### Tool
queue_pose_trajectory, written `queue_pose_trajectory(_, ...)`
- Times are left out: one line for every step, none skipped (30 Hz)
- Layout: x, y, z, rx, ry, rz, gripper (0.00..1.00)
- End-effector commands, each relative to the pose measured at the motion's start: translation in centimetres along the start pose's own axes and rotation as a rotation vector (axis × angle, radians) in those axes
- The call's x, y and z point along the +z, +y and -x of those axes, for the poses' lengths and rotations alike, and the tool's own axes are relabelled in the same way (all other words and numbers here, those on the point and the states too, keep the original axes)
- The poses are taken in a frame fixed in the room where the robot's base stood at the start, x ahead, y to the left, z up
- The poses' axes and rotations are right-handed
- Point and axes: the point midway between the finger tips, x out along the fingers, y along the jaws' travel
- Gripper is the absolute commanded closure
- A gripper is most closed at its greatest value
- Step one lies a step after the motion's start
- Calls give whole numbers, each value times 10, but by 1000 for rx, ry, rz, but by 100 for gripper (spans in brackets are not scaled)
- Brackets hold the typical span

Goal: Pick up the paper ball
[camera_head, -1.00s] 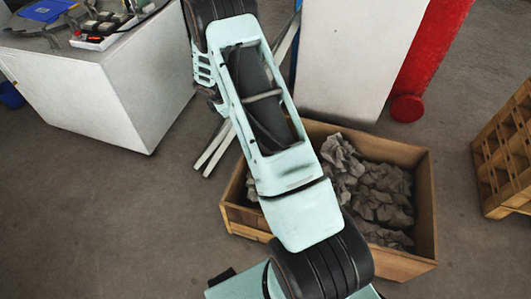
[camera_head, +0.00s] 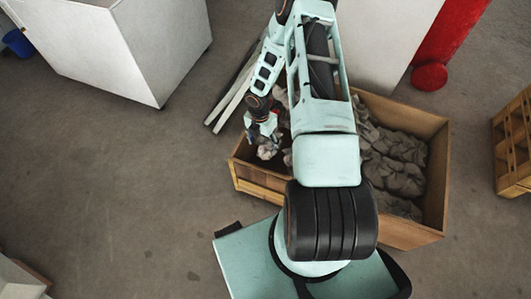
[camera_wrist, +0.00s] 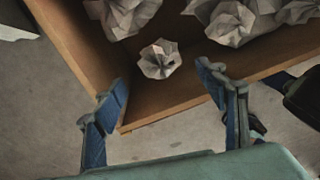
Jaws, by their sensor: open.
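Several crumpled paper balls lie in an open wooden crate (camera_head: 437,190). In the wrist view one small pale paper ball (camera_wrist: 159,60) lies alone near the crate's corner, apart from the larger crumpled papers (camera_wrist: 236,22). My gripper (camera_wrist: 162,80) has its two blue fingers spread wide, with nothing between them. The small ball lies just beyond the fingertips in the picture. In the head view my gripper (camera_head: 262,128) hangs over the left part of the crate, by pale paper (camera_head: 267,151). My arm hides the crate's middle.
The crate walls (camera_wrist: 80,50) stand close around the paper in the wrist view. Grey crumpled pieces (camera_head: 395,165) fill the crate's right part. A white cabinet (camera_head: 385,40) and a red post (camera_head: 432,45) stand behind. A wooden pallet (camera_head: 514,145) is at right.

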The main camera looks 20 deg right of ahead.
Motion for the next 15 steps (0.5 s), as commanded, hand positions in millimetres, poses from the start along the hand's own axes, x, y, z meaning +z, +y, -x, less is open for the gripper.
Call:
queue_pose_trajectory(0,0,-4,1,-1,0,34)
queue_pose_trajectory(1,0,-6,1,-1,0,34)
queue_pose_trajectory(1,0,-9,1,-1,-1,34)
queue_pose_trajectory(2,0,-11,1,-1,-1,34)
queue_pose_trajectory(2,0,-15,0,-1,-1,34)
queue_pose_trajectory(2,-1,-21,-1,0,-2,34)
queue_pose_trajectory(3,-1,-26,-1,0,-2,34)
queue_pose_trajectory(4,-1,-31,-1,0,-2,34)
queue_pose_trajectory(5,-2,-37,0,-1,-2,34)
queue_pose_trajectory(4,-2,-42,-1,0,-1,34)
queue_pose_trajectory(4,-2,-46,-1,0,-1,34)
queue_pose_trajectory(5,-2,-51,-1,0,-1,34)
queue_pose_trajectory(5,-1,-53,0,-1,-1,34)
queue_pose_trajectory(5,-1,-54,0,-1,-2,34)
queue_pose_trajectory(5,-1,-55,0,-1,-2,34)
